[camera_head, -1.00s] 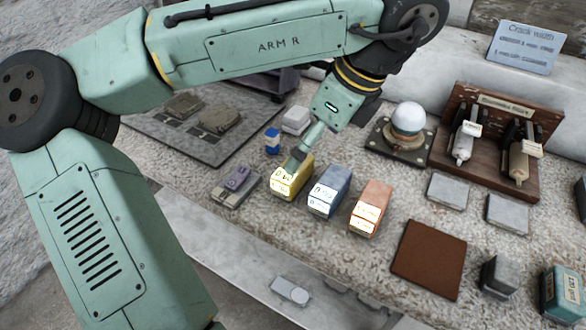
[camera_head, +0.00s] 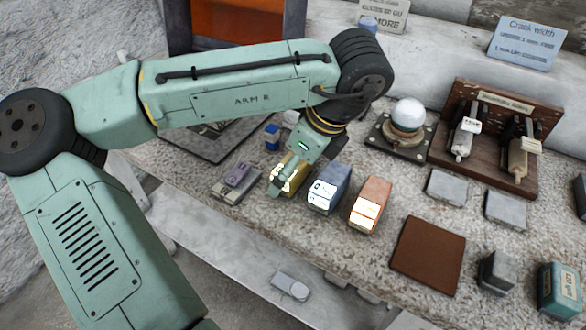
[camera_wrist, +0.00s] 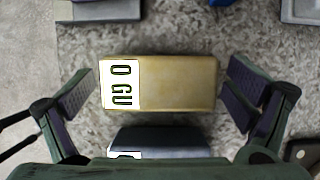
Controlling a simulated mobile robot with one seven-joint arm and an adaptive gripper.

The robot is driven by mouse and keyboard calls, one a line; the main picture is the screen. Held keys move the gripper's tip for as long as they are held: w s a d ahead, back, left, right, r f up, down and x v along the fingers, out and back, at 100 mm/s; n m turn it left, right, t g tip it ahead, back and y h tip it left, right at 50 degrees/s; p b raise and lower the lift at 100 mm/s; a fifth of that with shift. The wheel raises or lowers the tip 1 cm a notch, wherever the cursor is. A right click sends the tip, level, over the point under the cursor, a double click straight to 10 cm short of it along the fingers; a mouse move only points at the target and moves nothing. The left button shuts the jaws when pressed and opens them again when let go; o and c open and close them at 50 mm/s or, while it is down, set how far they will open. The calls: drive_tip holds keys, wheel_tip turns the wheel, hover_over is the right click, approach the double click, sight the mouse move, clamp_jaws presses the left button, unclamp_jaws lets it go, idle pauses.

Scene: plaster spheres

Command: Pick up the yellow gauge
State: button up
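The yellow gauge (camera_wrist: 180,84) is a small yellow block with a white label on one end, reading "O GU" in the wrist view. In the head view the yellow gauge (camera_head: 287,178) sits on the stone bench, left of a blue block, partly hidden by my gripper. My gripper (camera_wrist: 158,98) is open, with one finger at each end of the yellow gauge and a gap on both sides. In the head view my gripper (camera_head: 284,178) is low over the gauge.
A blue block (camera_head: 328,188) stands close to the right of the gauge, and an orange block (camera_head: 370,204) beyond it. A grey-purple device (camera_head: 238,181) lies to the left. A brown mat (camera_head: 428,256) and a white sphere on a base (camera_head: 408,115) are farther right.

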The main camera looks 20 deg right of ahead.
drive_tip(key=c, duration=1.3)
wheel_tip(320, 180, up, 10)
drive_tip(key=shift+r, duration=0.1)
drive_tip(key=o, duration=0.8)
drive_tip(key=c, duration=0.5)
